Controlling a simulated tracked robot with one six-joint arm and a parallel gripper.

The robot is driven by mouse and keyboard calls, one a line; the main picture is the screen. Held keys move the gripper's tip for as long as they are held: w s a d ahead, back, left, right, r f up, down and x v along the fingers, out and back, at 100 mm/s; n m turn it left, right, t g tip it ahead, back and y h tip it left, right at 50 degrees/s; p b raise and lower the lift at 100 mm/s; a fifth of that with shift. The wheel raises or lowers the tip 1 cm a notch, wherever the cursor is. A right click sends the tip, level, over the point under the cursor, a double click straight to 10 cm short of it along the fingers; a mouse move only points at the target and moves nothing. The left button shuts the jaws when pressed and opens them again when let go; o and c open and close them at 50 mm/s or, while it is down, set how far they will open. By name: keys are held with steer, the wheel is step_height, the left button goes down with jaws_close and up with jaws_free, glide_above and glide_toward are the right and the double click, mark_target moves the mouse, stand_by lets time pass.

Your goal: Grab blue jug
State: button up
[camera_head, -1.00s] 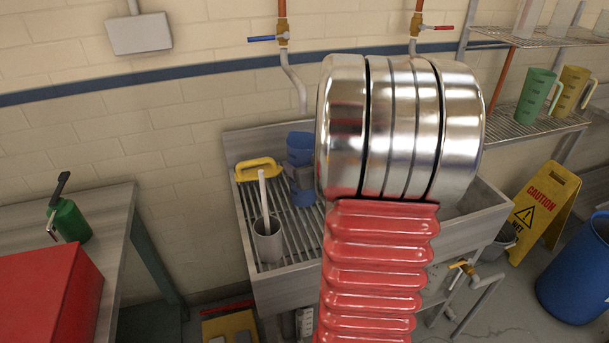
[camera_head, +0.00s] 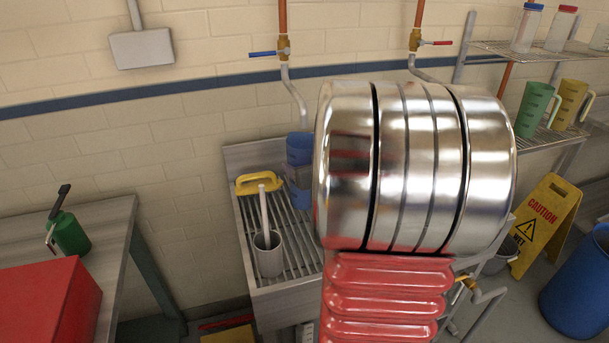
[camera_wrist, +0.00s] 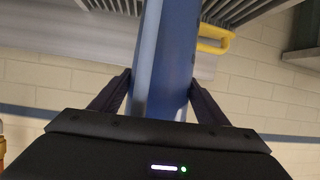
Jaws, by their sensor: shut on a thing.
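The blue jug (camera_head: 299,147) is at the back of the sink's slatted drainboard, left of my arm, in the head view. My gripper, partly hidden by my arm there, is around the jug's middle. In the wrist view my gripper (camera_wrist: 160,100) has a finger on each side of the blue jug (camera_wrist: 163,60) and is shut on it. The jug's lower part is close to the slats; I cannot tell whether it touches them.
A yellow-handled brush (camera_head: 260,183) and a grey cup (camera_head: 268,256) are on the drainboard, left of the jug. Blue-handled (camera_head: 263,54) and red-handled (camera_head: 436,43) taps are on pipes above. Green (camera_head: 534,108) and yellow (camera_head: 572,104) jugs stand on the right shelf.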

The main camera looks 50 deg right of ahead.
steer(key=shift+r, duration=2.9)
